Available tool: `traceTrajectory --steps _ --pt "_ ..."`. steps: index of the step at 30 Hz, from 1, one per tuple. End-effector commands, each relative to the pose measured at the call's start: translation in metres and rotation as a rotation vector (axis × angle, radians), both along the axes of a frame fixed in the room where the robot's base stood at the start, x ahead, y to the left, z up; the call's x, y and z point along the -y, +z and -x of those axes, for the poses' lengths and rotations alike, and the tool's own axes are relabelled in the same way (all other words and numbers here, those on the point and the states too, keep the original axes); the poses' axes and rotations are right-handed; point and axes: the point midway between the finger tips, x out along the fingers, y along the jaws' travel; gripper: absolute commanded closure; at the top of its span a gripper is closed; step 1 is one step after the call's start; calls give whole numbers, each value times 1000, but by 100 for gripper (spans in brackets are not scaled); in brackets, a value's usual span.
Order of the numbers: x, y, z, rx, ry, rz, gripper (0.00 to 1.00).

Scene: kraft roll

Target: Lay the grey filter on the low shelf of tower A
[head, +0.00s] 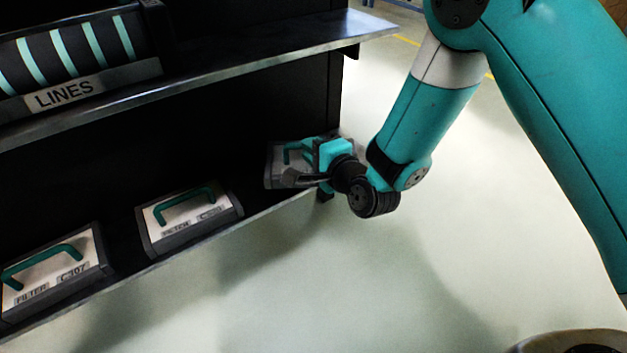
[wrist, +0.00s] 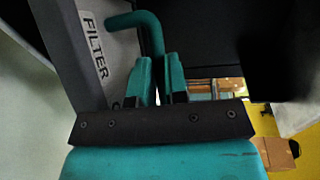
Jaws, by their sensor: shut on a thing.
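My gripper (head: 312,160) is at the right end of the low shelf (head: 262,208). It is shut on the teal handle of a grey filter (head: 281,171), which is partly hidden by my gripper. In the wrist view the two teal fingers (wrist: 160,80) close on the handle, and the filter (wrist: 72,45) shows its grey edge and white FILTER label. The filter is over the shelf's right end; I cannot tell whether it touches the shelf. No tower letter is visible.
Two more filters with green handles lie on the low shelf, one in the middle (head: 175,234) and one marked C-107 (head: 50,285) at the left. The upper shelf (head: 225,72) overhangs them and holds a LINES unit (head: 75,62).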

Motion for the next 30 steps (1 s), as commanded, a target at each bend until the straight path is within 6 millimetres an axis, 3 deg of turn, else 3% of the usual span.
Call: traceTrajectory --steps 1,5,12,23,24,27,30 --pt "0 -13 -1 2 -1 -2 100" --pt "1 -19 -1 3 -2 -1 100" --pt "2 -51 -1 3 -4 -1 100" --pt "2 -51 -1 1 -4 -1 100" --pt "2 -52 -1 0 -4 -1 82" --pt "2 -51 -1 0 -3 -1 61" --pt "2 -51 -1 0 -3 -1 61"
